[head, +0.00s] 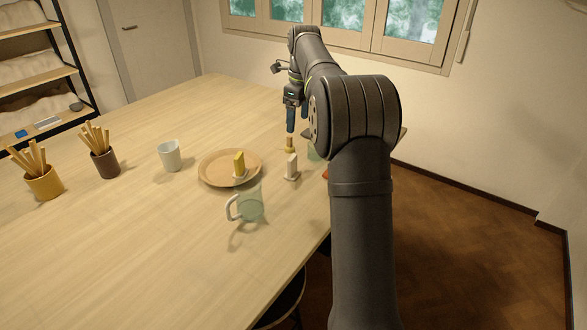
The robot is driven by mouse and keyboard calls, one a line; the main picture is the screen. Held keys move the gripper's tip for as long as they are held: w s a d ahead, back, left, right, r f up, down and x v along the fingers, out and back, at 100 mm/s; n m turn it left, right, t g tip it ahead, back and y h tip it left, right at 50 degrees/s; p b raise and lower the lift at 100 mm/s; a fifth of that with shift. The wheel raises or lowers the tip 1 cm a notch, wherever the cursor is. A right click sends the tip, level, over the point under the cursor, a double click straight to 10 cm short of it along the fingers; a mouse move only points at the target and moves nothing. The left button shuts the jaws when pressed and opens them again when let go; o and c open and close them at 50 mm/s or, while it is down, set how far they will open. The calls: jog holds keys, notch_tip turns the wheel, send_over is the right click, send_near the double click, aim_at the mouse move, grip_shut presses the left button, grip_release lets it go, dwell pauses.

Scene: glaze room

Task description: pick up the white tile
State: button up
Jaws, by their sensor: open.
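The white tile (291,166) stands upright on the table, on a small pale base, just right of the wooden plate. My gripper (297,121) is open, pointing down, beyond the white tile and higher in the picture. It looks empty. A small yellow piece (289,145) stands between the gripper's fingertips and the white tile in the picture. I cannot tell how high the fingertips are above it. A yellow tile (239,163) stands upright on a white base at the plate.
The round wooden plate (213,171) and a clear mug (252,207) are left of the white tile. A greenish glass (313,154) and a red thing (325,174) are partly hidden by my arm. A white cup (170,156) stands farther left. The table's front left is clear.

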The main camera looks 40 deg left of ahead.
aim_at(292, 166)
jog(key=shift+h, duration=0.4)
jog(key=f, duration=0.6)
jog(key=a+f, duration=0.1)
jog(key=f, duration=1.1)
jog(key=shift+s+a+f, duration=0.2)
jog(key=shift+a, duration=0.2)
jog(key=c, duration=1.1)
jog(key=shift+c, duration=0.2)
jog(key=shift+r, duration=0.1)
